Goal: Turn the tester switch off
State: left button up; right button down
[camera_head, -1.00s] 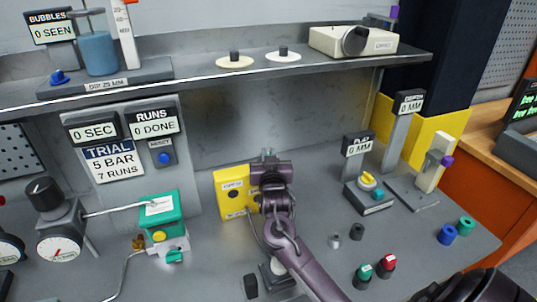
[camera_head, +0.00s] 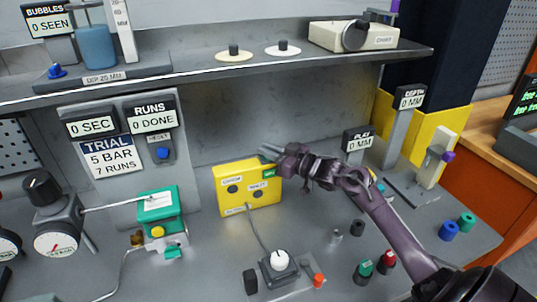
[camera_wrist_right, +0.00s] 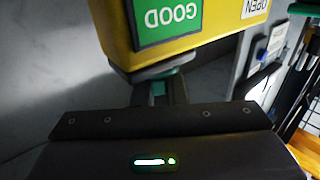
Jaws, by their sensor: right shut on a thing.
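The yellow tester box (camera_head: 262,205) stands under the shelf against the back wall. It has dark round ports and a green label at its upper right. In the right wrist view the yellow box (camera_wrist_right: 205,45) fills the top, with an upside-down green GOOD label (camera_wrist_right: 162,20) and a white OPEN label. My right gripper (camera_head: 268,152) is at the box's top right edge, shut on a small part there. In the wrist view, teal shows at the fingertips (camera_wrist_right: 160,75) against the box edge; the held part is mostly hidden, and its position cannot be told. My left gripper is not in view.
A cable runs from the box to a dark block with a white knob (camera_head: 280,260). A teal-green device (camera_head: 160,210) stands left. Red and green knobs (camera_head: 386,262) stand front right. The shelf (camera_head: 200,82) overhangs above the gripper.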

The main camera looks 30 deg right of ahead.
jog(key=shift+r+n+g+y+b, duration=0.1)
jog(key=shift+n+g+y+b, duration=0.55)
jog(key=shift+n+y, duration=0.4)
jog(key=shift+y, duration=0.35)
jog(key=shift+r, duration=0.1)
jog(key=c, duration=1.5)
grip_release()
jog(key=shift+o, duration=0.2)
